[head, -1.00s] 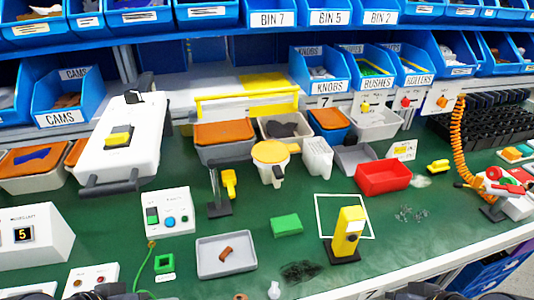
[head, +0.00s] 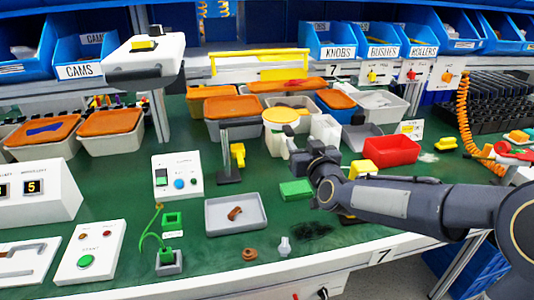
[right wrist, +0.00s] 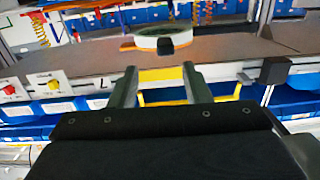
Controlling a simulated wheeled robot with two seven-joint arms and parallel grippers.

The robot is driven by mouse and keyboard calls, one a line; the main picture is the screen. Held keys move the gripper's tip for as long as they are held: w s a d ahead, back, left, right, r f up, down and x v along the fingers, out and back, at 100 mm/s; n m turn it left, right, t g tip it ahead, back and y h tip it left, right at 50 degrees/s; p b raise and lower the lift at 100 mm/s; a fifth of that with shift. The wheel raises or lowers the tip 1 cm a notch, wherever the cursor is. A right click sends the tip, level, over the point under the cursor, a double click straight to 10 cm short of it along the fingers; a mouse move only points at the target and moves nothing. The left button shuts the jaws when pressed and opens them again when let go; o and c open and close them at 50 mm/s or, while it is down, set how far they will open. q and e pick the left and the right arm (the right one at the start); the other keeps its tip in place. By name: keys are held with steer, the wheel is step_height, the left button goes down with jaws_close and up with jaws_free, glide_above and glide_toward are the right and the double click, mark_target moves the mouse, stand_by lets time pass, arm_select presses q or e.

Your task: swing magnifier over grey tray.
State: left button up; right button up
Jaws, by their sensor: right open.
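The grey tray (head: 212,222) lies on the green bench mat with a small brown part in it. A round, pale yellow-topped disc (head: 280,115), which looks like the magnifier head, is behind and to the right of the tray. A dark upright stand (head: 225,150) with a yellow piece is left of it; the link between them is unclear. My right gripper (head: 303,150) is open, just right of and in front of the disc. In the right wrist view my open fingers (right wrist: 160,85) are empty, with a white-rimmed round thing beyond them. My left gripper is out of view.
A green block (head: 296,189) lies below my right gripper. A red bin (head: 391,150) is behind my right forearm. A white control box (head: 177,175) stands left of the stand. Bare mat lies between tray and stand.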

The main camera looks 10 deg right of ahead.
mark_target(291, 133)
steer(key=shift+w+a+f, duration=0.3)
steer(key=shift+w+a, duration=0.15)
steer(key=shift+w, duration=0.05)
steer(key=shift+w+a+r+t, duration=0.1)
steer(key=shift+w+t, duration=0.2)
steer(key=w, duration=0.7)
steer(key=shift+w+a+p, duration=0.15)
steer(key=shift+w+p, duration=0.05)
steer(key=shift+p, duration=0.1)
steer(key=shift+s, duration=0.1)
jaws_close()
